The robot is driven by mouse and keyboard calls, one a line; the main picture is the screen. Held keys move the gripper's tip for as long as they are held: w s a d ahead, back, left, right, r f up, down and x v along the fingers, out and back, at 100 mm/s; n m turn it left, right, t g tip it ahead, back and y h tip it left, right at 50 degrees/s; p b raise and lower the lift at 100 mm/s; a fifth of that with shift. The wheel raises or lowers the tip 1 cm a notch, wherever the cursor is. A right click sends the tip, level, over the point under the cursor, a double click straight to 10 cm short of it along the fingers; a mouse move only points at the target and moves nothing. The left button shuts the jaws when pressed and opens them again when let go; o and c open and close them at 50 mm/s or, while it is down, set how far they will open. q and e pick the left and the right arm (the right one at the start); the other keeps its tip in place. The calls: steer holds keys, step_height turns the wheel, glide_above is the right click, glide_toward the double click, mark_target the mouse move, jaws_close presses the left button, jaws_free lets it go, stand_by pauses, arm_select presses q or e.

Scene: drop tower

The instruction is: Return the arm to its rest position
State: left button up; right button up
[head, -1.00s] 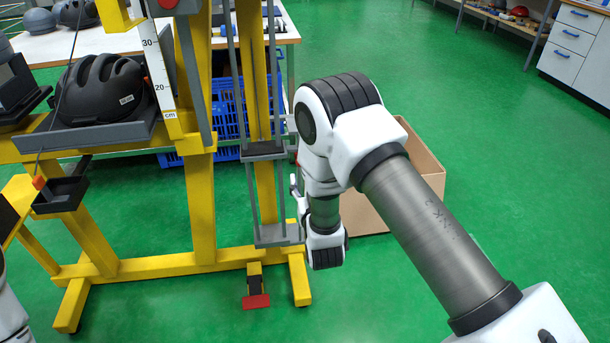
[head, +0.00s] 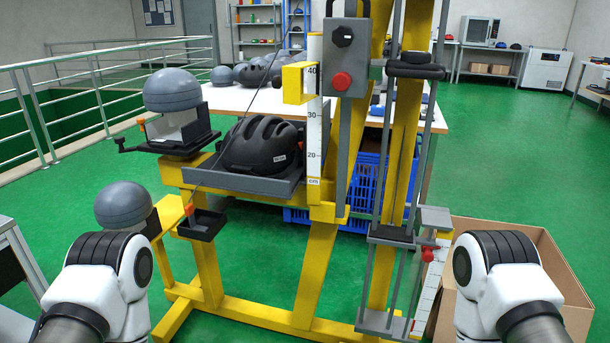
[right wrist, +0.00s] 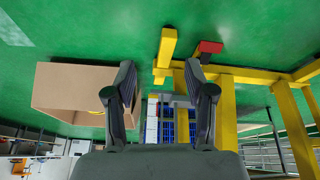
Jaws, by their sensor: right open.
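My right arm (head: 505,275) is at the lower right in the head view, in front of the cardboard box. Its gripper is out of sight there. In the right wrist view my right gripper (right wrist: 160,66) has its two dark fingers spread apart, with nothing between them. The fingers hang in front of the floor, the box and the yellow frame, and I cannot tell how far away these are. My left arm (head: 100,275) shows at the lower left in the head view, bent, and its gripper is hidden.
The yellow drop tower (head: 318,270) stands ahead, with a black helmet (head: 262,145) on its grey tray. Grey domes (head: 172,90) sit to its left. An open cardboard box (head: 560,265) stands to its right and also shows in the wrist view (right wrist: 75,88). Green floor is clear farther right.

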steer(key=s+a+g+y, duration=0.15)
steer(key=s+g, duration=0.25)
steer(key=s, duration=0.5)
step_height(320, 180, up, 20)
steer(key=p, duration=2)
steer(key=shift+s+r+n+p, duration=0.2)
steer(key=shift+n+p, duration=0.15)
steer(key=shift+n, duration=0.05)
steer(key=shift+a+h, duration=0.1)
steer(key=shift+h, duration=0.15)
